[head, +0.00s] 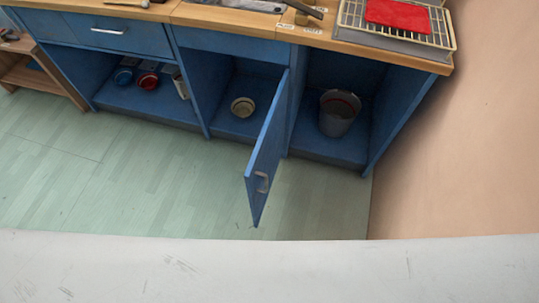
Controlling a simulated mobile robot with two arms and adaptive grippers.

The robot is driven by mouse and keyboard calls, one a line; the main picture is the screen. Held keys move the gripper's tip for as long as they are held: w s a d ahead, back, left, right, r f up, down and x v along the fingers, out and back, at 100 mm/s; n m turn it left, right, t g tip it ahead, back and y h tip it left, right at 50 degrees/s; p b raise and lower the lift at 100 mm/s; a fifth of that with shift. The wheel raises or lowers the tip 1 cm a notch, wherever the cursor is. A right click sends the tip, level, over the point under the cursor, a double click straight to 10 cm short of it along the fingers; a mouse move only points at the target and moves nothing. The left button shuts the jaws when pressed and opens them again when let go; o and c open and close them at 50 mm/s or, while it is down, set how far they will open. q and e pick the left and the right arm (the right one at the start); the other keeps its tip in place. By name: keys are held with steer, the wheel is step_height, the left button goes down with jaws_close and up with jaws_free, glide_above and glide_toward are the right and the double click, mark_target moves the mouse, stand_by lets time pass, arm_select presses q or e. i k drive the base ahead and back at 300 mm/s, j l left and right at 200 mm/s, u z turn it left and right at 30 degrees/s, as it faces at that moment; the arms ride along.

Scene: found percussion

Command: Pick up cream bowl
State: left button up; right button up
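A small cream bowl (243,107) sits on the floor of the middle compartment of the blue cabinet. It looks upright, with its opening facing up. The blue cabinet door (266,155) stands swung open just to the right of the bowl, with a metal handle (262,182) near its front edge. Neither of my grippers shows in the head view.
The left compartment holds a blue bowl (124,77), a red bowl (147,80) and a light container (180,86). A grey bucket (338,113) stands in the right compartment. A wire rack (352,20) with a red cloth (398,15) is on the wooden counter (228,19). The green floor (130,180) is clear.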

mark_target(243, 107)
steer(key=i+j, duration=0.15)
steer(key=j, duration=0.2)
steer(key=i+j+z, duration=0.1)
steer(key=j, duration=0.25)
steer(key=i+j, duration=0.15)
steer(key=j, duration=0.2)
steer(key=i+j+z, duration=0.1)
steer(key=j, duration=0.25)
